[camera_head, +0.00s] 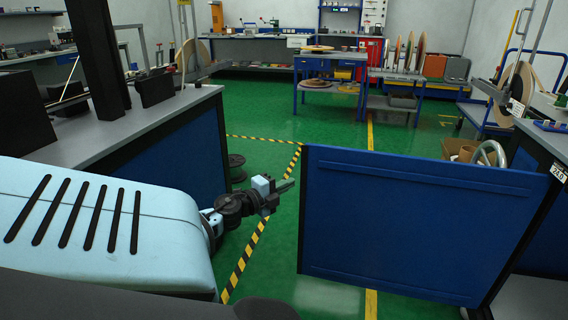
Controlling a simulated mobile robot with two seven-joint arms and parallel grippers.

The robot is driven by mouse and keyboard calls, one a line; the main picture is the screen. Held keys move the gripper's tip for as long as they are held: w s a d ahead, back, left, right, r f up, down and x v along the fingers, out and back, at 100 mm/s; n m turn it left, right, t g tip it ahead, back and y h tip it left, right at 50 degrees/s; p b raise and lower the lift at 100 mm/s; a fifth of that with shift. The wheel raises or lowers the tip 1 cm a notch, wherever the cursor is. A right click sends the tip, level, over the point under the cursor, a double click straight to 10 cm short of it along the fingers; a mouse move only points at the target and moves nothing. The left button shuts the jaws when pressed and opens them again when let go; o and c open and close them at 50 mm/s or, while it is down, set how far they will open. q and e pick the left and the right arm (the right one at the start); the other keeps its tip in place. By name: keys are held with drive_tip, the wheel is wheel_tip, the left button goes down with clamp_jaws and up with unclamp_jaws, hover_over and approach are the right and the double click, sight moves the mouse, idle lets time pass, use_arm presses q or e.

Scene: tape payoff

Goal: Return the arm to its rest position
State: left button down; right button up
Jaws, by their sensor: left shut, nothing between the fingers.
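My left gripper (284,187) is in the middle of the head view. Its dark fingers point to the right and are closed with nothing between them. My left arm reaches out low over the green floor, between the grey-topped bench on the left and the blue panel on the right. The fingertips are close to the left edge of the blue panel (420,225) in the picture; I cannot tell the gap in depth. My right gripper does not show.
Yellow-black tape (246,262) marks the floor. A blue table (328,84) and racks of discs stand at the back.

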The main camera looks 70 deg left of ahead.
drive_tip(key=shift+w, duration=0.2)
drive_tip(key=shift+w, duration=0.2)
